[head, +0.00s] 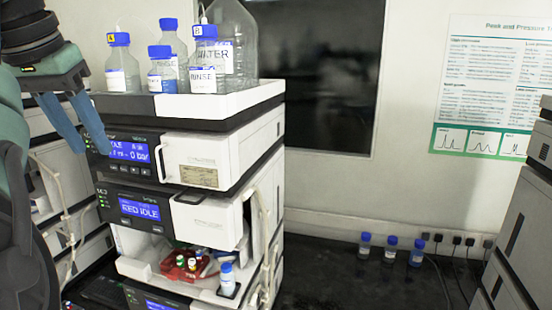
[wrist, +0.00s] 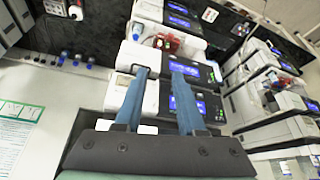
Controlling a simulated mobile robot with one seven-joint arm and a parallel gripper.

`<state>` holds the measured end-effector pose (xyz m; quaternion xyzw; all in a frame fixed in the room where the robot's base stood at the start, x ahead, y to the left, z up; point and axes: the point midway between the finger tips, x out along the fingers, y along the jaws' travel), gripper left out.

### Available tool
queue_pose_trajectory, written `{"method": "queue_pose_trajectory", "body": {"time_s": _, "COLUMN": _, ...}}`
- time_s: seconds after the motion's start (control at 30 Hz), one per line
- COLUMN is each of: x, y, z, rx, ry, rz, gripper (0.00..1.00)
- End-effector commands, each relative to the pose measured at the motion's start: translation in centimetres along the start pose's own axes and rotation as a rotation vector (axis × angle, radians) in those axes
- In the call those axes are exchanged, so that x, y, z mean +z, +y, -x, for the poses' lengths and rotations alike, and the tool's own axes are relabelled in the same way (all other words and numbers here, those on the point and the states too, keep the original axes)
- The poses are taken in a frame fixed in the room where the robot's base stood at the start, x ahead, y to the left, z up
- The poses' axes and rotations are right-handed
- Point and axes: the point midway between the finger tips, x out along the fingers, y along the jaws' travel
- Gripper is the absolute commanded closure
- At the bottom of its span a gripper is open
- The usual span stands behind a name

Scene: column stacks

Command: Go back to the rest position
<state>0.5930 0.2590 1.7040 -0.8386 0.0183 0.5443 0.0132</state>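My gripper (head: 90,151) is at the left of the head view, in front of the upper part of the column stack (head: 200,218). Its two blue fingers point down. In the wrist view my gripper (wrist: 160,70) has its fingers apart, with nothing between them but the instrument fronts beyond. The fingers seem clear of the stack, though the exact distance is hard to tell.
Several blue-capped bottles (head: 118,78) stand in the white tray (head: 267,93) on top of the stack. A red rack of vials (head: 186,268) and a small bottle (head: 227,278) sit in its lower opening. Small bottles (head: 391,250) stand on the dark bench (head: 330,280) near the wall.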

Motion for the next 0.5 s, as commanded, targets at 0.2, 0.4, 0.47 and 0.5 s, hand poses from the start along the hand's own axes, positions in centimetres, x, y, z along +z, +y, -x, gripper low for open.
{"method": "queue_pose_trajectory", "body": {"time_s": 0.2, "x": -2.4, "y": -0.8, "z": -4.5, "rx": -0.096, "ry": 0.166, "rz": 0.037, "gripper": 0.61}}
{"method": "queue_pose_trajectory", "body": {"time_s": 0.4, "x": -4.7, "y": -0.7, "z": -7.9, "rx": -0.198, "ry": 0.374, "rz": 0.069, "gripper": 0.61}}
{"method": "queue_pose_trajectory", "body": {"time_s": 0.47, "x": -5.3, "y": -0.2, "z": -8.9, "rx": -0.232, "ry": 0.457, "rz": 0.076, "gripper": 0.61}}
{"method": "queue_pose_trajectory", "body": {"time_s": 0.5, "x": -5.7, "y": 0.2, "z": -9.4, "rx": -0.255, "ry": 0.519, "rz": 0.08, "gripper": 0.61}}
